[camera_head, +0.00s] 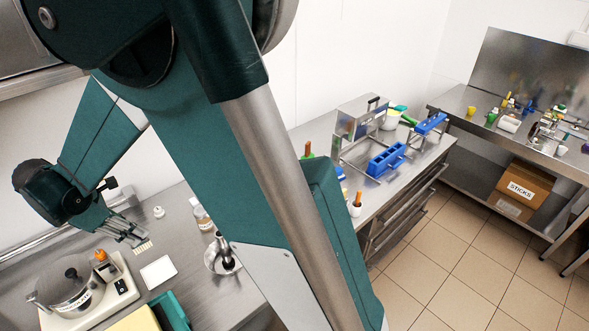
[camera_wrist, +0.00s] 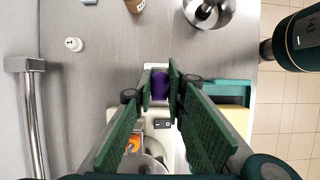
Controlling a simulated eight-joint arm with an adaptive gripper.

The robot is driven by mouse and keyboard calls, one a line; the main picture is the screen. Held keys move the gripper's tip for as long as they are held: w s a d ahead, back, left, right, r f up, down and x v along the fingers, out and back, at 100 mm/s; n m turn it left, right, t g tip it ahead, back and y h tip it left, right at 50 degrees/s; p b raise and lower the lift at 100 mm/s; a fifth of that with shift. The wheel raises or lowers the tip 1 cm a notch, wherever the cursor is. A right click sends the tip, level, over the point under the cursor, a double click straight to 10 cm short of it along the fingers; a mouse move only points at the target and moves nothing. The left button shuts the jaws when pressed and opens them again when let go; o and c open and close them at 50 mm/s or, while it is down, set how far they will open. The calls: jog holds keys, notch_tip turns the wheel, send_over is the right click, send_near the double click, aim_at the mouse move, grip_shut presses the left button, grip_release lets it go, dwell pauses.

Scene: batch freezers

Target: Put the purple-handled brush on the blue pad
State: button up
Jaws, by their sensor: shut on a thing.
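My gripper (camera_head: 134,235) is at the left over the steel worktop. In the wrist view my gripper (camera_wrist: 160,88) is shut on the purple handle (camera_wrist: 159,84) of the brush, which sits between the two fingers. In the head view pale bristles (camera_head: 143,247) show just below the fingertips; the handle is hidden there. The brush appears to be above the worktop, near a white square (camera_head: 158,272).

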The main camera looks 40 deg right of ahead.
notch_tip(320, 180, up, 6)
jog(key=shift+d+f, duration=0.1)
jog(key=shift+d, duration=0.05)
jog(key=w+d+b, duration=0.1)
jog(key=w+d, duration=0.2)
jog(key=d, duration=1)
jog(key=w+d+f+b, duration=0.1)
jog(key=w+d, duration=0.2)
jog(key=d, duration=1)
jog(key=w+d+b, duration=0.1)
jog(key=w+d, duration=0.2)
jog(key=d, duration=1.1)
jog(key=s+d+b, duration=0.1)
jog(key=s+d, duration=0.4)
jog(key=d, duration=0.8)
jog(key=s+d+b, duration=0.1)
jog(key=s+d, duration=0.4)
jog(key=d, duration=0.8)
jog(key=s+d+b, duration=0.1)
jog(key=s+d, duration=0.4)
jog(key=d, duration=0.9)
jog(key=shift+s+d+f, duration=0.1)
jog(key=shift+s+f, duration=0.05)
jog(key=shift+f, duration=0.9)
jog(key=shift+s+f, duration=0.1)
jog(key=shift+f, duration=0.95)
notch_tip(320, 180, down, 6)
jog(key=shift+f+b, duration=0.15)
jog(key=shift+b, duration=0.3)
